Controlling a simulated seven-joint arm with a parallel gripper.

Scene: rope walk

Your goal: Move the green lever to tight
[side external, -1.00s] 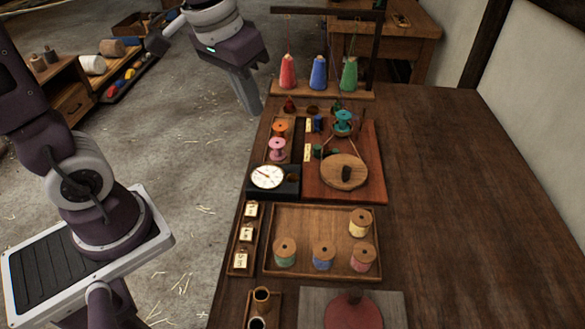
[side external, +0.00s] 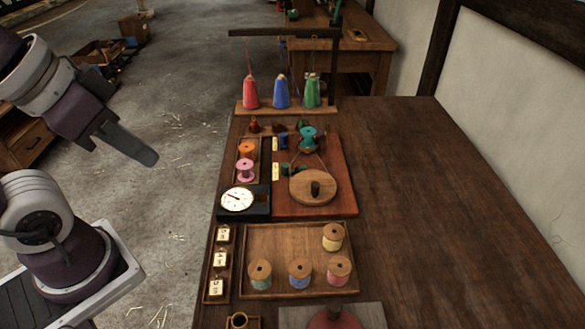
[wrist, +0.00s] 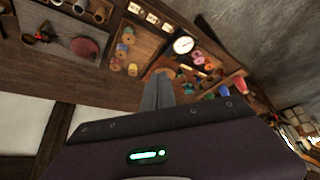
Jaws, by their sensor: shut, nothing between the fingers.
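A small dark green lever (side external: 291,170) sits on the reddish-brown board (side external: 328,158), beside the lower pale label (side external: 275,172). A blue lever (side external: 284,142) is behind it, beside another label (side external: 276,144). The label writing and the green lever's exact setting are too small to read. A round wooden disc (side external: 313,187) with a dark knob is just right of the green lever, with cord running to a teal spool (side external: 307,136). My gripper (side external: 149,157) is shut and empty, raised over the floor left of the table, clear of the lever. Its fingers show in the wrist view (wrist: 158,92).
A white dial (side external: 237,199) is left of the board. Orange (side external: 247,149) and pink spools (side external: 245,169) stand behind it. A tray (side external: 262,232) of spools is in front. Red, blue and green cones (side external: 312,91) stand under a rack at the back. The table's right side is clear.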

